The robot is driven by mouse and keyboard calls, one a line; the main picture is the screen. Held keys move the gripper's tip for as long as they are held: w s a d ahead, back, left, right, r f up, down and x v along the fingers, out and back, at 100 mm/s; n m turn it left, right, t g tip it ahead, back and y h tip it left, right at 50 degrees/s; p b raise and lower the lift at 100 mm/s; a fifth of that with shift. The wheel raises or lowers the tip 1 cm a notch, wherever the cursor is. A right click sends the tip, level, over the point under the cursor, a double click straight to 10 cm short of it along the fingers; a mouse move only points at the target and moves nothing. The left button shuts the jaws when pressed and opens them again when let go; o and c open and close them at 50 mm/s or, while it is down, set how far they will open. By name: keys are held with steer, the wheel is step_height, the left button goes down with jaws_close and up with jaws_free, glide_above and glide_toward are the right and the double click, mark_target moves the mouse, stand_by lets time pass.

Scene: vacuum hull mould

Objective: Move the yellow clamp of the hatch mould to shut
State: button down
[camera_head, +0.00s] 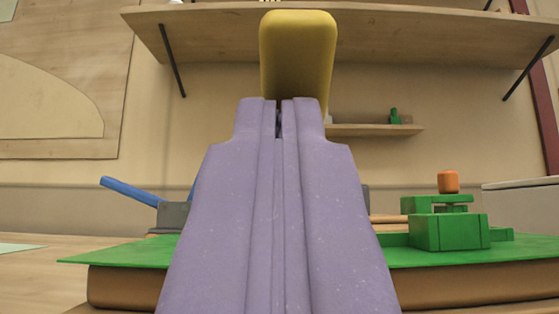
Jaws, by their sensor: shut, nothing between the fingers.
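My gripper (280,106) is purple, fills the lower middle of the view and points away from the camera. Its two fingers are shut together, with only a thin dark slit between the tips and nothing held. A yellow block-like part (298,45), seemingly the yellow clamp's handle, stands upright right beyond the fingertips. The fingertips overlap its lower end in the view; I cannot tell whether they touch it. The rest of the clamp and the mould part under it are hidden behind my gripper.
A green-topped board (450,252) on a brown base spans the front. On it stand a green block clamp with an orange knob (448,182) at right and a blue lever (130,190) on a grey mount at left. Wooden shelves (400,35) hang on the wall behind.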

mark_target(276, 73)
steer(key=r+g+p, duration=0.1)
steer(key=p, duration=0.2)
steer(key=r+g+p, duration=0.1)
steer(key=r+p, duration=0.1)
steer(key=p, duration=0.1)
steer(key=shift+w+r, duration=0.25)
steer(key=shift+w, duration=0.1)
steer(key=r+g+p, duration=0.1)
steer(key=p, duration=0.2)
steer(key=w+r+g+p, duration=0.1)
steer(key=g+p, duration=0.1)
steer(key=shift+p, duration=0.4)
steer(key=g+p, duration=0.1)
steer(key=p, duration=0.1)
steer(key=w+r+g+p, duration=0.1)
steer(key=p, duration=0.2)
steer(key=shift+w+a+g, duration=0.1)
steer(key=shift+w+g, duration=0.15)
steer(key=shift+g, duration=0.15)
steer(key=shift+w+g+p, duration=0.2)
steer(key=shift+g+p, duration=0.1)
steer(key=shift+w+p, duration=0.3)
steer(key=shift+p, duration=0.2)
steer(key=shift+w, duration=0.1)
